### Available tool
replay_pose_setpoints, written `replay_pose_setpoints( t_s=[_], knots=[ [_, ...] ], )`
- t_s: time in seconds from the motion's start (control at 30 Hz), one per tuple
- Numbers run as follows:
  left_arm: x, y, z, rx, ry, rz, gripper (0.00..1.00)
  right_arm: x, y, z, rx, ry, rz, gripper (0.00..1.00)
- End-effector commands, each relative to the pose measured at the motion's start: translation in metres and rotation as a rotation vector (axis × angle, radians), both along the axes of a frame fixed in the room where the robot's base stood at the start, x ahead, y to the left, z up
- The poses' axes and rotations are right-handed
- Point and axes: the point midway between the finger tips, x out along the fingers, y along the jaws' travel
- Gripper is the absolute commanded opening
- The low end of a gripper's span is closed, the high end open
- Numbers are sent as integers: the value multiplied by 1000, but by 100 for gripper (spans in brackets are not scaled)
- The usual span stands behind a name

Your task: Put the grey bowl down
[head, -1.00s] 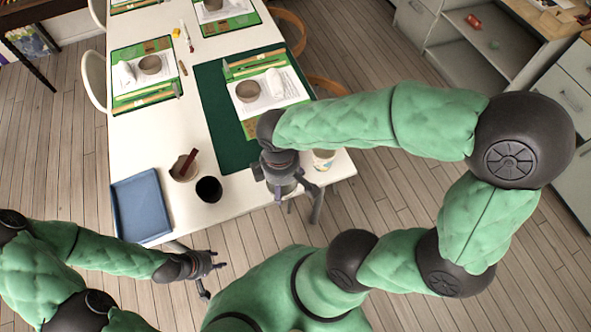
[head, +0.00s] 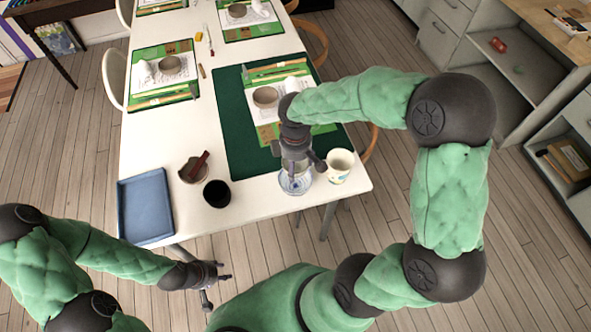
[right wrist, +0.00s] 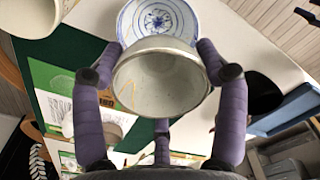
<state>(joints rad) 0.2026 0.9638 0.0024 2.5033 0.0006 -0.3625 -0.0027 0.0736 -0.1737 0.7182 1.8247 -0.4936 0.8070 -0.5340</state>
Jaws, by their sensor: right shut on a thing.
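The grey bowl (right wrist: 158,84), pale inside with fine gold seams, is between the fingers of my right gripper in the right wrist view. My right gripper (head: 297,164) is shut on it, over the near right part of the table. In the head view the gripper hides most of the bowl. A blue-and-white patterned dish (head: 295,184) is just beyond it in the right wrist view (right wrist: 158,20); I cannot tell whether they touch. My left gripper (head: 217,287) is open and empty, off the table's near edge.
A cream cup (head: 340,166) stands close right of the dish. A dark green mat (head: 235,130) bears a place setting with a bowl (head: 265,97). A dark cup (head: 216,193), a brown pot (head: 193,170) and a blue tray (head: 146,206) stand left. White table between is clear.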

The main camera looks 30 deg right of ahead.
Motion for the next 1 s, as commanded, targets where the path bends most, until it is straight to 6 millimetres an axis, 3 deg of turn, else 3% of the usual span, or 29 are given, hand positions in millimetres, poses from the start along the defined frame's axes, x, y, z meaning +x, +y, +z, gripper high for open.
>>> replay_pose_setpoints(
  t_s=[0.27,1.0],
  knots=[
    [0,0,-14,0,0,0,40,3,-3,-36,0,3,-1,37],
    [0,0,-20,0,0,0,40,4,-2,-49,0,1,1,37]
  ],
)
